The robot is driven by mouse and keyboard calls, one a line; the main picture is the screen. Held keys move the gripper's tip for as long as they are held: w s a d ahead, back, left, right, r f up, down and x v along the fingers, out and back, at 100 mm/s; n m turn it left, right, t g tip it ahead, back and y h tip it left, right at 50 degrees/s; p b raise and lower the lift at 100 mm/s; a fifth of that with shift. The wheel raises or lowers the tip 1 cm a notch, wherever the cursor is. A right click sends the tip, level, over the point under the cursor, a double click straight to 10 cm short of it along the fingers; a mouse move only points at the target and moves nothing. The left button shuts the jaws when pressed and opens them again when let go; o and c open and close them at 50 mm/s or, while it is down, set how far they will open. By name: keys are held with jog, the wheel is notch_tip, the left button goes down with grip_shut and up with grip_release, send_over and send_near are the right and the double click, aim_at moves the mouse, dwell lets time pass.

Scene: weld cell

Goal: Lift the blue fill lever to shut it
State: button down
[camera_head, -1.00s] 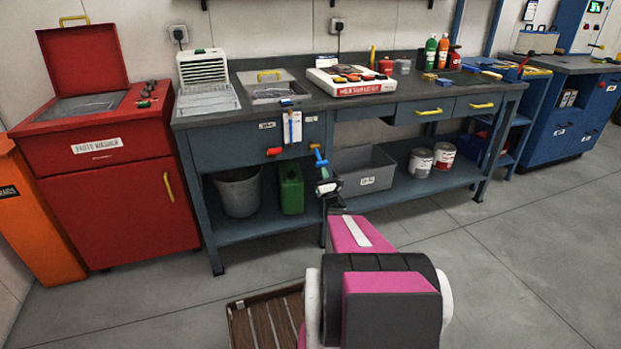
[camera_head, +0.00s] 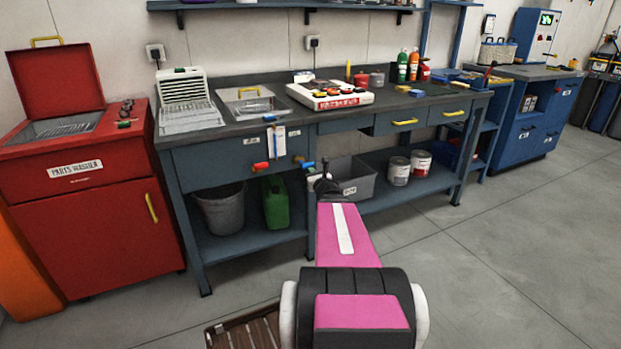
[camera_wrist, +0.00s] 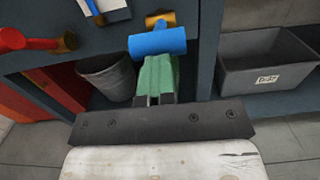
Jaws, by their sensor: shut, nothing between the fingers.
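The blue fill lever (camera_head: 304,164) is at the front right of the bench cabinet in the head view. In the wrist view its blue handle (camera_wrist: 158,43) lies crosswise in front of a brass fitting (camera_wrist: 160,20) and looks roughly level. In the head view my gripper (camera_head: 325,180) is dark and small, just below and right of the lever; contact cannot be told there.
A red lever (camera_head: 260,166) sits left of the blue one, with a white tag (camera_head: 279,140) between. A green can (camera_head: 275,203), grey bucket (camera_head: 221,209) and grey bin (camera_head: 357,188) stand on the lower shelf. A wooden pallet (camera_head: 245,331) lies on the floor; floor at right is clear.

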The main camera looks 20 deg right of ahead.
jog(key=shift+w+r, duration=0.2)
jog(key=shift+r, duration=0.55)
jog(key=shift+w+r, duration=0.25)
jog(key=shift+r, duration=0.45)
jog(key=shift+w+r, duration=0.2)
jog(key=shift+r, duration=0.55)
jog(key=shift+s, duration=0.1)
